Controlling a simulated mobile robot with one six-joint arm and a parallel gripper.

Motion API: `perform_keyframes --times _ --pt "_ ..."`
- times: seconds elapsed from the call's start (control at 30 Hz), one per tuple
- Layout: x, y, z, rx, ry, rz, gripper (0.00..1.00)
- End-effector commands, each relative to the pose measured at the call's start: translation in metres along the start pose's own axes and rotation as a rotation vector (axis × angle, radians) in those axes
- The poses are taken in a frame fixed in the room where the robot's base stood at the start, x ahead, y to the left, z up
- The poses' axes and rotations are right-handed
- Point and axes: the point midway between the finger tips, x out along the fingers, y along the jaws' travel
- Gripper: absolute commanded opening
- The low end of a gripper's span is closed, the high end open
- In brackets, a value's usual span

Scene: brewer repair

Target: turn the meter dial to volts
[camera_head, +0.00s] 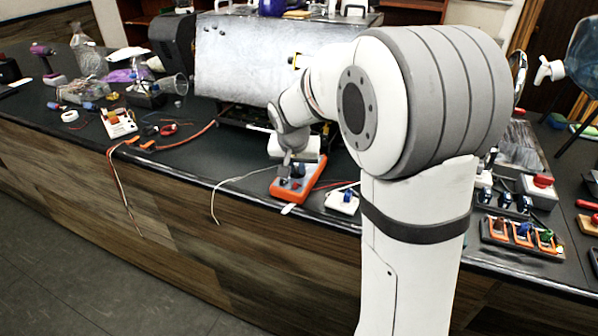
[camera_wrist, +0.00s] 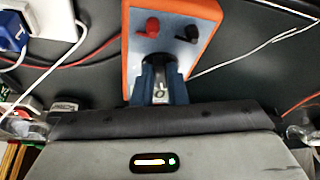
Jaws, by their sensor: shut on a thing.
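The meter (camera_head: 317,174) is an orange-edged unit with a pale face, lying on the dark bench near its front edge. In the wrist view, the meter (camera_wrist: 170,48) fills the top middle, with a red plug (camera_wrist: 152,27) and a black plug (camera_wrist: 188,35) on its face. My gripper (camera_head: 290,166) reaches down over it. In the wrist view, my gripper's dark blue fingers (camera_wrist: 159,88) are closed around the meter's dial (camera_wrist: 160,91). The dial is mostly hidden between the fingers, and its markings cannot be read.
A white socket block with a blue plug (camera_head: 348,195) sits just right of the meter. A large pale metal panel (camera_head: 255,60) stands behind. Loose wires (camera_head: 243,180) lie at left. An orange switch strip (camera_head: 520,240) and a red button box (camera_head: 542,182) stand right of my arm.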

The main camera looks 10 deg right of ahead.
Motion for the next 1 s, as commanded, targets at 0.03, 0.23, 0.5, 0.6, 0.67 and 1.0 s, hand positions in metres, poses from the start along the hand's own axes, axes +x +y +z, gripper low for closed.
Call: perform_keyframes --times 0.03,0.23,0.5,0.6,0.67,1.0 --pt "0.0021 -0.0009 0.0006 0.015 0.002 0.005 0.00" --pt "0.0007 -0.0010 -0.0001 0.058 0.001 0.023 0.00" --pt "-0.0003 -0.0007 -0.0004 0.068 0.000 0.028 0.00" --pt "-0.0003 -0.0007 -0.0004 0.068 -0.001 0.027 0.00" --pt "-0.0003 -0.0007 -0.0004 0.068 -0.001 0.027 0.00" --pt "-0.0001 -0.0006 -0.0003 0.067 -0.001 0.027 0.35"
